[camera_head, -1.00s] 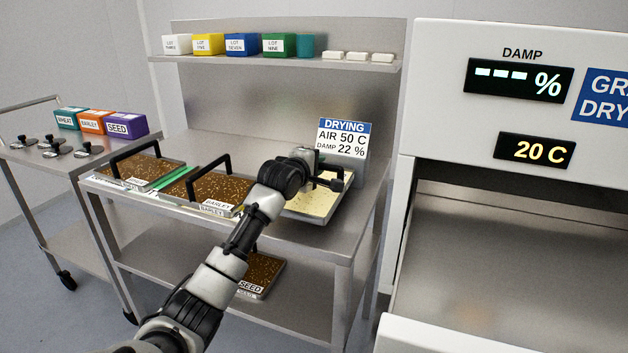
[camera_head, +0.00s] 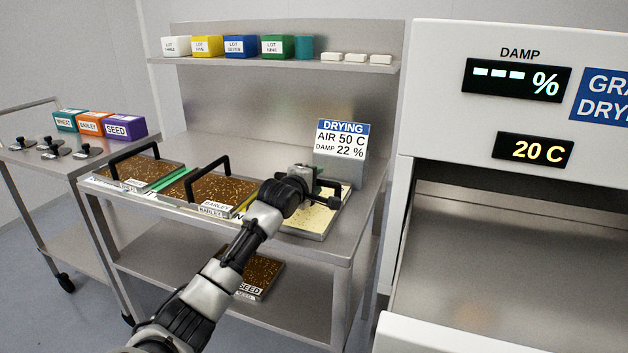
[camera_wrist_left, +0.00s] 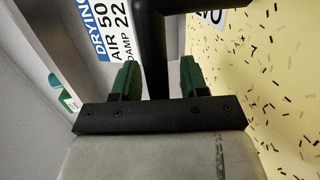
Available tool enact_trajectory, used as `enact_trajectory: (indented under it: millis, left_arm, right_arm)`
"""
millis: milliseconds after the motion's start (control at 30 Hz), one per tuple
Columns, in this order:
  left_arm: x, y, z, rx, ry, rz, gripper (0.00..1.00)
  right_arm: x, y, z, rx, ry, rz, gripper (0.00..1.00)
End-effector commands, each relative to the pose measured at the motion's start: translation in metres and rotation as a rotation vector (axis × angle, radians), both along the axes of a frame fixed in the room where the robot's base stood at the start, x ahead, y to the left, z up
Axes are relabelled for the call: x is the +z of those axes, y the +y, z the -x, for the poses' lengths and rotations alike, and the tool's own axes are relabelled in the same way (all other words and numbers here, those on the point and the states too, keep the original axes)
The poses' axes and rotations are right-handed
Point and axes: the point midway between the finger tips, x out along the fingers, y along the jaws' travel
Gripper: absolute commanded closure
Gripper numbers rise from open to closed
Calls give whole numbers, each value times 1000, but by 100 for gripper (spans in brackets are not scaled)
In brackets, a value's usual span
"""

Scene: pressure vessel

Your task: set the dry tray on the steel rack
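A shallow metal tray (camera_head: 312,220) of pale, cream-coloured grain is at the right end of a two-tier steel rack (camera_head: 315,254), beside the barley tray. My left gripper (camera_head: 326,194) is over it. In the left wrist view the tray's dark handle (camera_wrist_left: 155,55) runs between the two green fingers (camera_wrist_left: 160,80), and I take them as shut on it. The pale grain (camera_wrist_left: 280,80) lies to the right there. The tray sits at or just above the rack's top; contact cannot be made out. My right gripper is out of view.
Two trays of brown grain, one labelled barley (camera_head: 222,190), fill the top's left and middle. A seed tray (camera_head: 262,277) is on the lower shelf. A drying sign (camera_head: 341,140) stands behind the pale tray. The open dryer (camera_head: 510,255) is at right, a trolley (camera_head: 50,165) at left.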

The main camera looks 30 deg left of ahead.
Motion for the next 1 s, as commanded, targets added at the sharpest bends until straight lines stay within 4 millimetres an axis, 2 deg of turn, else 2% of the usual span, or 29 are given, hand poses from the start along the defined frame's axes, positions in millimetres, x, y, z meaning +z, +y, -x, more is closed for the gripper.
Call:
enact_trajectory:
  millis: [267, 367, 467, 800, 1000]
  left_arm:
    - [4, 0, 0, 1, -2, -1, 56]
    - [3, -1, 8, -1, -1, -1, 56]
    - [6, -3, 21, -1, -1, -2, 56]
    - [19, -11, 86, -1, -1, -1, 56]
    - [24, -14, 111, -1, 0, 0, 56]
  right_arm:
    - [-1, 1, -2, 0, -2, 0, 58]
    - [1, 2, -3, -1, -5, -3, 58]
    - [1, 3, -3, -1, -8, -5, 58]
    - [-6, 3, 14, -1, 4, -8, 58]
    - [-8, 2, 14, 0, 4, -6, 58]
